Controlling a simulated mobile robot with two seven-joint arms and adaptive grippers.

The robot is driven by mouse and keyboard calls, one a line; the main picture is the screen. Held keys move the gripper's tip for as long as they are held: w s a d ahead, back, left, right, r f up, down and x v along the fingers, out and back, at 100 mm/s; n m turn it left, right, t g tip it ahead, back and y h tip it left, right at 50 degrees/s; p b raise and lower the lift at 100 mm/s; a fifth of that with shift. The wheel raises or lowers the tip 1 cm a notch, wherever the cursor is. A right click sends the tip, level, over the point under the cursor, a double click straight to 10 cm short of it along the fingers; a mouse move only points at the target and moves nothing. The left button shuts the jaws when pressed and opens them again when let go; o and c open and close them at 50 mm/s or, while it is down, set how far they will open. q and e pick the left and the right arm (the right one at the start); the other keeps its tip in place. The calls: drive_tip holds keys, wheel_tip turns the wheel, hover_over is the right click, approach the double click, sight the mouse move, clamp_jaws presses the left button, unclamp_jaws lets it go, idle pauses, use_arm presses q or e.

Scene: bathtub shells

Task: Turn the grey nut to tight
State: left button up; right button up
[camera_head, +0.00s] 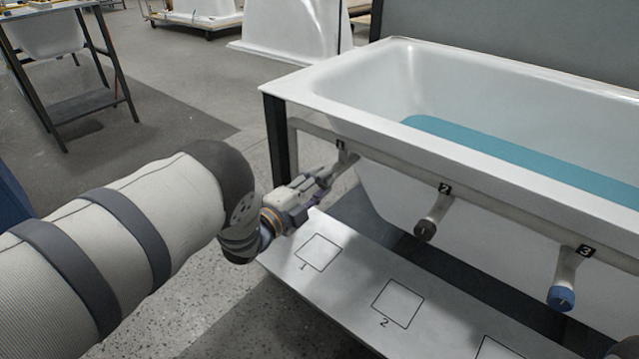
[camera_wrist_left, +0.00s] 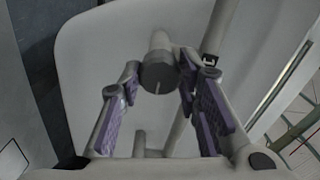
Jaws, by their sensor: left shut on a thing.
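The grey nut (camera_wrist_left: 158,73) is a round cap on the end of a pale pipe stub in the left wrist view. A light line marks its face. My left gripper (camera_head: 328,176) is at the stub labelled 1, below the tub's rim, in the head view. There the gripper hides the nut. In the left wrist view the fingers of my left gripper (camera_wrist_left: 161,83) are shut on the nut from both sides.
A dark nut (camera_head: 425,230) sits on stub 2 and a blue nut (camera_head: 561,298) on stub 3. The white tub (camera_head: 330,104) holds blue water. A pale shelf (camera_head: 350,275) with numbered squares lies below; its visible squares are empty.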

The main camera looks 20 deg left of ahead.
use_arm(q)
drive_tip(key=o, duration=1.1)
drive_tip(key=shift+o, duration=0.2)
drive_tip(key=shift+s+a, duration=0.1)
drive_tip(key=v, duration=1.2)
